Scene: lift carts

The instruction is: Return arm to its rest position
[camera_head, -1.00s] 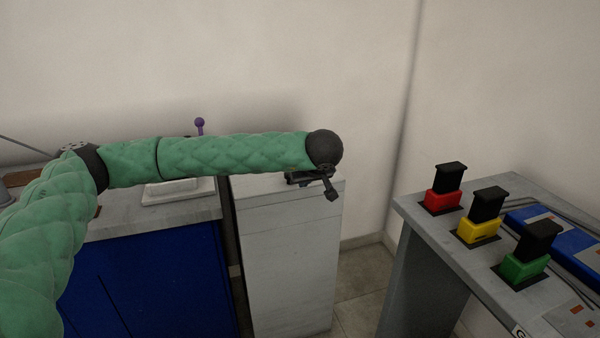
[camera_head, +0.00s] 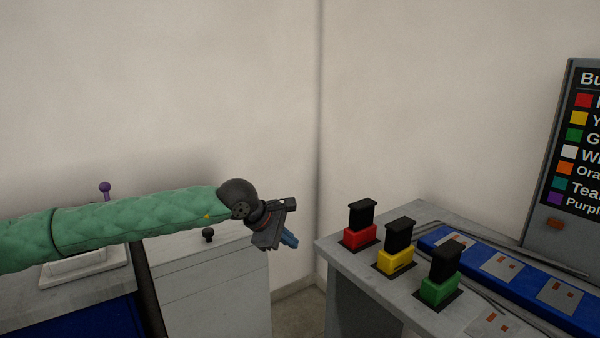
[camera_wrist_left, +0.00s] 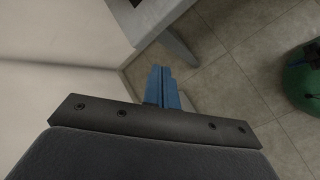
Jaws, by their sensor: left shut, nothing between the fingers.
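My left arm, in a green padded sleeve, reaches in from the left in the head view. My left gripper (camera_head: 289,240) is at its end, with blue fingertips shut and nothing between them. It hangs in the air in front of the wall, left of the grey table's corner and apart from it. In the left wrist view the blue fingers (camera_wrist_left: 162,86) are together over the tiled floor (camera_wrist_left: 235,75). My right gripper is not in view.
The grey table (camera_head: 345,268) at right carries red (camera_head: 360,238), yellow (camera_head: 396,261) and green (camera_head: 440,289) blocks with black tops. A white cabinet (camera_head: 215,295) and a purple-knobbed lever (camera_head: 105,190) are at left.

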